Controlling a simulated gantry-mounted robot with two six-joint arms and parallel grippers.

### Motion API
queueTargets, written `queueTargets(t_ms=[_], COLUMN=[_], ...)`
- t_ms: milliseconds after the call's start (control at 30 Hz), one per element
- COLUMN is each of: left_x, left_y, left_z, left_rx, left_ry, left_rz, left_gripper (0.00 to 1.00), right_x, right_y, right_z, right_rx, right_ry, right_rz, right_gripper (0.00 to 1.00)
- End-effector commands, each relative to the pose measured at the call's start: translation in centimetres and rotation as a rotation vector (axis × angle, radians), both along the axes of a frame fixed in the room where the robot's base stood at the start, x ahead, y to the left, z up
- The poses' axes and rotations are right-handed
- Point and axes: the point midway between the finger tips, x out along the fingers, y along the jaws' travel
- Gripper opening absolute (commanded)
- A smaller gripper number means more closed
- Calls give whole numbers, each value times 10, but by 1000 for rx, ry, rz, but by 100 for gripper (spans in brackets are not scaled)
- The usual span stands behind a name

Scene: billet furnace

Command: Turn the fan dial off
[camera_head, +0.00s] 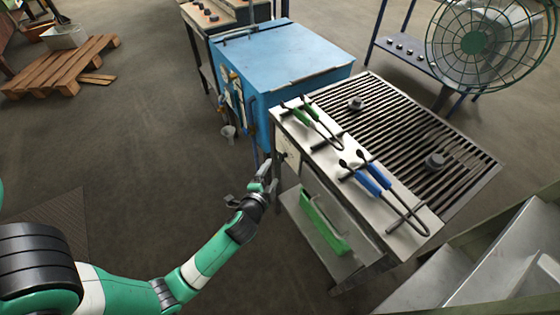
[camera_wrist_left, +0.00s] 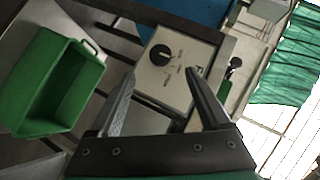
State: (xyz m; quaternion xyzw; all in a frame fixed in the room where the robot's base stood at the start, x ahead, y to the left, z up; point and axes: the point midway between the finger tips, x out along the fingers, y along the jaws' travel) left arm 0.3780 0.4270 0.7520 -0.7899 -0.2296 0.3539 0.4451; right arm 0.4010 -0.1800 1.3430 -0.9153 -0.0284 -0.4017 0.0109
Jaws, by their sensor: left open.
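A round black dial (camera_wrist_left: 159,55) sits on a pale control panel (camera_wrist_left: 185,92) in the left wrist view. Small labels beside the dial are too small to read. In the head view the panel (camera_head: 291,152) is on the end of the grill table, and the dial (camera_head: 283,156) is small there. My left gripper (camera_head: 263,178) is open and empty in front of the panel. In the left wrist view its fingertips (camera_wrist_left: 160,75) lie either side of the dial's lower part in the picture; contact cannot be told. My right gripper is not in view.
A grill table (camera_head: 405,130) carries green-handled tongs (camera_head: 311,112) and blue-handled tongs (camera_head: 374,176). A green bin (camera_head: 325,222) is on its lower shelf. A blue furnace box (camera_head: 290,60) stands behind. A large fan (camera_head: 480,45) is at top right.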

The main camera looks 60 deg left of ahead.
Motion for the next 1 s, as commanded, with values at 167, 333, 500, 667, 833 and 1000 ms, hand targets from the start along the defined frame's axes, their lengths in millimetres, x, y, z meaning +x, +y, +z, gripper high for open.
queueTargets(t_ms=[167, 333, 500, 667, 833, 1000], left_x=[24, 48, 63, 67, 67, 66], left_y=[27, 52, 67, 71, 71, 71], left_z=[-18, -31, -37, -37, -36, -36], left_rx=[1, 1, 1, 1, 0, 0], left_ry=[-3, -3, -2, -2, -1, -1], left_rz=[4, 4, 3, 1, 1, 1], left_gripper=[81, 81, 81, 81, 81, 50], right_x=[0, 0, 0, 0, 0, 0], right_y=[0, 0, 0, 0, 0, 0], right_z=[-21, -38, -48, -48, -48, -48], right_rx=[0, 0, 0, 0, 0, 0], right_ry=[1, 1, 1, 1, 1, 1], right_rz=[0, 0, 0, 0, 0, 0], right_gripper=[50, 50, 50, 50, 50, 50])
